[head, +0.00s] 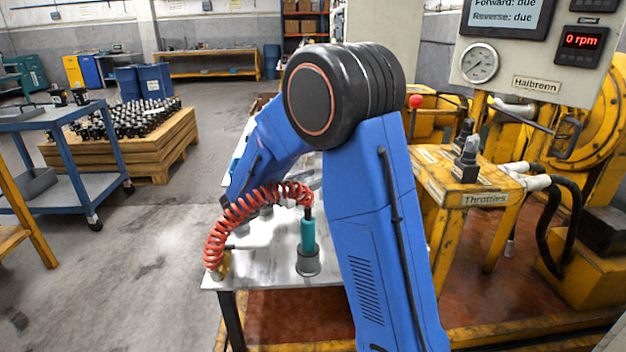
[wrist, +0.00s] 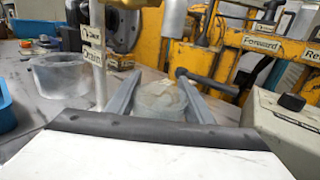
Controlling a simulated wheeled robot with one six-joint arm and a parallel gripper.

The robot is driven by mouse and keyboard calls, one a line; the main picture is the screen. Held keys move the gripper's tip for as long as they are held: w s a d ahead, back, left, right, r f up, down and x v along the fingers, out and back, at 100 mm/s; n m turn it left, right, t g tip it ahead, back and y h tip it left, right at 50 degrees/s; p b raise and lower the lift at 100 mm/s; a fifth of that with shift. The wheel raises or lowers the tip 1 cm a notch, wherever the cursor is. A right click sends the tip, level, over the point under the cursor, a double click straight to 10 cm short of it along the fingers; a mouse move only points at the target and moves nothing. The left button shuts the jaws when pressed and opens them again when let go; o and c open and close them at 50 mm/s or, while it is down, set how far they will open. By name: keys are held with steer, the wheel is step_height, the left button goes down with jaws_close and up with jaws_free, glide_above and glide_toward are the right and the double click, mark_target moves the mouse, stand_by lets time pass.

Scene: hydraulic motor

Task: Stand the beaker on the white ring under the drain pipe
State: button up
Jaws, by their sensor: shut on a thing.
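In the wrist view my gripper (wrist: 162,80) has its two grey fingers on either side of a clear beaker (wrist: 161,98) and is shut on it. The beaker looks roughly upright; its base is hidden, so I cannot tell whether it touches the table. The pale vertical drain pipe (wrist: 98,75), with a "Drain" label, stands to the left of the fingers. I cannot make out the white ring in either view. In the head view my blue arm hides the gripper and beaker.
Another clear vessel (wrist: 62,76) stands on the table left of the pipe, with a blue bin (wrist: 6,105) at the left edge. A grey box with a black knob (wrist: 291,102) is at right. A teal tool with a red coiled hose (head: 308,236) stands at the table's front.

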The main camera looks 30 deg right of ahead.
mark_target(296, 185)
steer(key=shift+f, duration=0.15)
steer(key=o, duration=1.1)
steer(key=shift+o, duration=0.2)
steer(key=v, duration=1.2)
steer(key=shift+a, duration=0.15)
